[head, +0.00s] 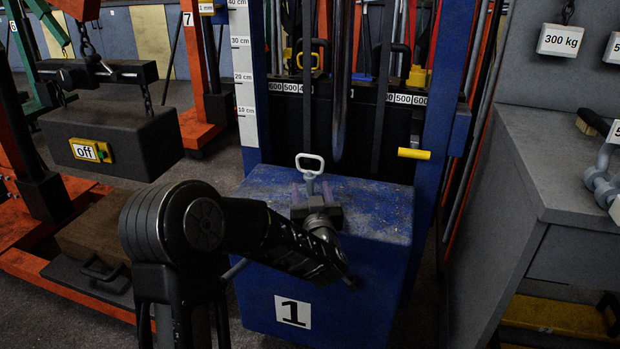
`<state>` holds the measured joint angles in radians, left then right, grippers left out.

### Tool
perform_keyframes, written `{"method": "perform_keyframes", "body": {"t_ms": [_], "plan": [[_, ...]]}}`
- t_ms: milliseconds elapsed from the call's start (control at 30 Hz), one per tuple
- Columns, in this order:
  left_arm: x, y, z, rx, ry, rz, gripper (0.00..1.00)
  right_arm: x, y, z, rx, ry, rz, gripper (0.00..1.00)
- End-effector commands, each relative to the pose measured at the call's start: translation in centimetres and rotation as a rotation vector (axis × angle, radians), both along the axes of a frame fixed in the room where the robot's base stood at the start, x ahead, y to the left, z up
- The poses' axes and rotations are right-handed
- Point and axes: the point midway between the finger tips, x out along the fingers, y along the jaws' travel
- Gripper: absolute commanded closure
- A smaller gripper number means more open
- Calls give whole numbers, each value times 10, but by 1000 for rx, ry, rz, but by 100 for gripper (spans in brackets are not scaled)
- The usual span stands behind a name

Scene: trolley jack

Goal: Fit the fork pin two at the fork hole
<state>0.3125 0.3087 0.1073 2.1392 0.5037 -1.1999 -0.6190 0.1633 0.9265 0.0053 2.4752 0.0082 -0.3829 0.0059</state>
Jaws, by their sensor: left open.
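A pale metal piece with a loop handle (310,161) stands upright above the blue block marked 1 (376,207). It may be a fork pin, but I cannot tell which one. My left gripper (312,190) is open just in front of the block's top, its fingers on either side of the piece's lower part in this view. I cannot tell whether they touch it. The gripper hides the foot of the piece. A yellow peg (414,153) sticks out by the right blue post. I cannot make out the fork hole. My right gripper is not in view.
A blue post with a cm scale (243,70) rises behind the block. A grey cabinet (560,165) stands close on the right. At left are a dark hanging weight with an "off" switch (91,150) and an orange frame (202,125).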

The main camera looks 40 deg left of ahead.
Motion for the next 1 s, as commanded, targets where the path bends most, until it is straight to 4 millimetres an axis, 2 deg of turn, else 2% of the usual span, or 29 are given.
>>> {"method": "perform_keyframes", "body": {"t_ms": [333, 533, 700, 1000], "plan": [[5, 4, -2, 0, 1, 1, 44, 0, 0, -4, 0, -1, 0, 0], [27, 21, -3, 0, 0, 2, 44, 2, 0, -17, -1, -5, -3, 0], [40, 32, 0, 0, 0, 1, 44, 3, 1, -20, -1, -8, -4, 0], [40, 32, 0, 0, 1, 0, 44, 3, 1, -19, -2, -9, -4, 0]]}}
